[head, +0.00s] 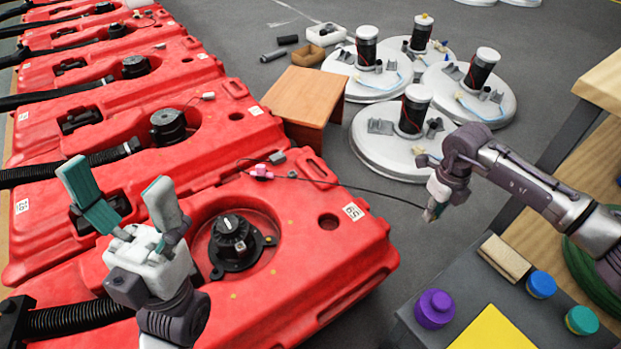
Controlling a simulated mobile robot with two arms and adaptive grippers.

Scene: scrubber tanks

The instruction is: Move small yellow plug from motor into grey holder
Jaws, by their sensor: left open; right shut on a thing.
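The nearest white disc (377,159) carries a black motor (411,116). A small yellowish plug (421,160) shows at this disc's right edge, close to my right arm; its lead is not clear. A grey holder (380,127) stands on the disc left of the motor. My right gripper (431,214) points down, right of and below the disc. It is shut at the end of a black cable (350,186); the tips hide what it grips. My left gripper (122,203) is wide open and empty above the red tanks, its fingers pointing up.
Red tanks (330,265) with black hoses fill the left. More motor discs (480,100) and a brown stool (305,97) stand behind. A dark table with a purple knob (434,309) is at lower right.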

